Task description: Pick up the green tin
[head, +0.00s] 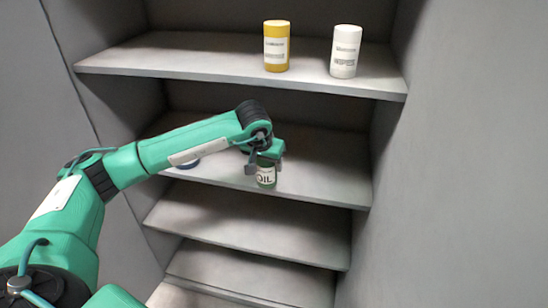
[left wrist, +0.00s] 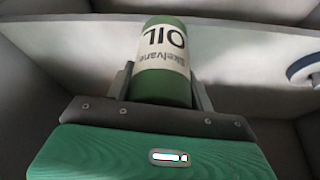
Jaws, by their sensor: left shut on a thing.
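The green tin has a cream label reading "OIL". In the head view the tin (head: 266,176) is at the front edge of the middle shelf (head: 325,184), below my left gripper (head: 262,164). In the left wrist view the tin (left wrist: 163,62) sits between the two fingers of my left gripper (left wrist: 160,85), which is shut on it. Whether the tin touches the shelf or is lifted is hard to tell. My right gripper is not in view.
A yellow tin (head: 276,46) and a white tin (head: 345,51) stand on the upper shelf (head: 200,61). A dark blue round thing (head: 188,163) lies partly behind my arm on the middle shelf. Lower shelves (head: 250,238) look empty. Grey walls close both sides.

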